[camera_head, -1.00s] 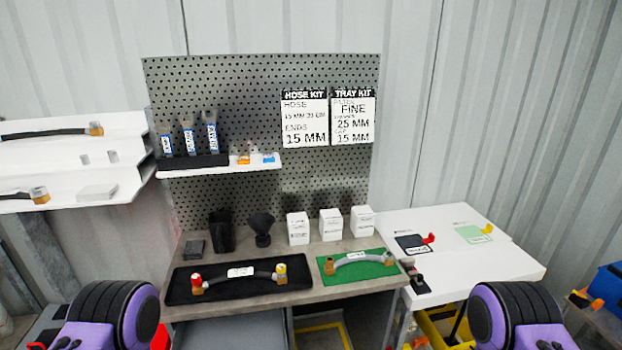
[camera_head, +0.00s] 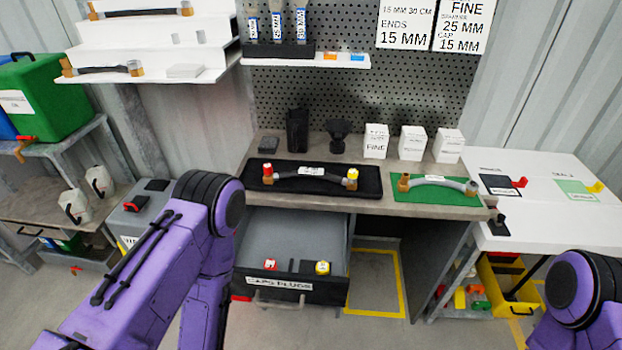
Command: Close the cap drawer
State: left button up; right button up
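The cap drawer (camera_head: 278,286), labelled "CAPS PLUGS", stands pulled out below the workbench, with a bar handle (camera_head: 278,303) on its front. A red and white cap (camera_head: 270,264) and a yellow and white cap (camera_head: 322,268) show inside it near the front. My purple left arm reaches in at the lower left, beside the drawer's left side. My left gripper is not visible. My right arm shows only in part at the lower right edge, and its gripper is not visible.
The workbench (camera_head: 450,207) holds a black tray (camera_head: 335,186) and a green mat (camera_head: 440,196), each with a hose. A yellow bin (camera_head: 515,292) stands under the white table at right. A grey box (camera_head: 140,212) stands left of the drawer.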

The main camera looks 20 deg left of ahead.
aim_at(297, 239)
jog(key=z, duration=0.15)
jog(key=k, duration=0.85)
jog(key=u, duration=1.05)
jog(key=i, duration=0.5)
